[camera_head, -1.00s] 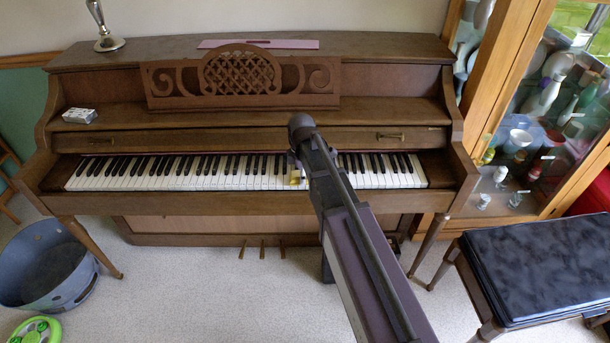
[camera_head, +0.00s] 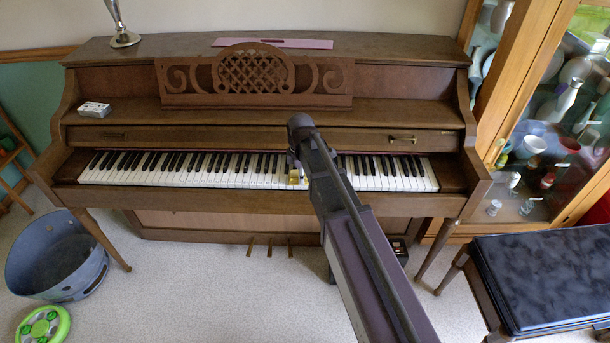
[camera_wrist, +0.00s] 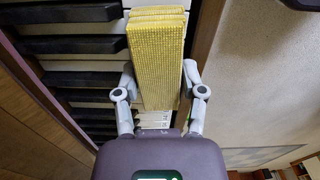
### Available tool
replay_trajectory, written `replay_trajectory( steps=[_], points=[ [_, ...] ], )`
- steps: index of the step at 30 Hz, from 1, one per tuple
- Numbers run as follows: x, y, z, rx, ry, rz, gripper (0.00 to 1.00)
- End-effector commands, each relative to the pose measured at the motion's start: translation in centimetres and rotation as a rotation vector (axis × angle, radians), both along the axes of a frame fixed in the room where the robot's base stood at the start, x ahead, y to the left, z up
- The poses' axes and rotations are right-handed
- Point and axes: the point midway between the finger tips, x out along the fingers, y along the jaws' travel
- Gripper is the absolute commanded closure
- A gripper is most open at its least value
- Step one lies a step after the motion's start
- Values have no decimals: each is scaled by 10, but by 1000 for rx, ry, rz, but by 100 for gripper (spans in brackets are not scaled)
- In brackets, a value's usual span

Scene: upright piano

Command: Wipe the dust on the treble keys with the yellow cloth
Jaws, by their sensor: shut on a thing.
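The yellow cloth (camera_wrist: 157,60) is a folded, ribbed block held between the two fingers of my gripper (camera_wrist: 159,72). In the head view a small bit of the cloth (camera_head: 294,177) shows at the front of the keyboard, right of its middle. My gripper is shut on the cloth, and my arm hides part of it and some keys. The treble keys (camera_head: 400,174) lie to the right of my arm. In the wrist view the cloth is over the black and white keys (camera_wrist: 85,58); whether it touches them I cannot tell. I cannot make out dust.
The piano's key lip (camera_head: 240,201) runs along the front edge. The fallboard (camera_head: 230,135) rises behind the keys. A dark bench (camera_head: 545,270) stands at right front, a glass cabinet (camera_head: 555,130) at right, and a grey tub (camera_head: 60,257) at left.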

Motion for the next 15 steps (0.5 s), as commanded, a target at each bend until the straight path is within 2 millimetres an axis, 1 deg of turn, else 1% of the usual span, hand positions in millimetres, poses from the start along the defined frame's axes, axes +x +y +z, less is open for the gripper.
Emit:
replay_trajectory(
  steps=[10,15],
  points=[
    [0,-1,1,-1,0,-1,85],
    [0,-1,10,-1,0,-1,85]
  ],
)
